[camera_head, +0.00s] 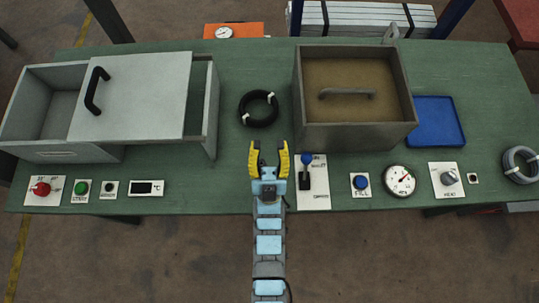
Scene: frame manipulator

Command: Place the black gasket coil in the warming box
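The black gasket coil (273,112) lies flat on the green bench between two boxes. A long grey box (65,153) on the left, with a °C display in front of it, appears to be the warming box. Its grey sliding lid (140,95) has a black handle (94,91) and covers the middle. The box is open at its left part, where a bare floor shows, and a narrow gap shows at the right. My gripper (269,150) has yellow fingers spread apart with nothing between them. It is just in front of the coil, apart from it in the picture.
A brown box (350,137) with a handle (347,93) inside stands right of the coil. A blue tray (440,125) and a grey coil (519,168) lie farther right. Knobs, buttons, a lever (306,172) and a gauge (400,181) line the front edge.

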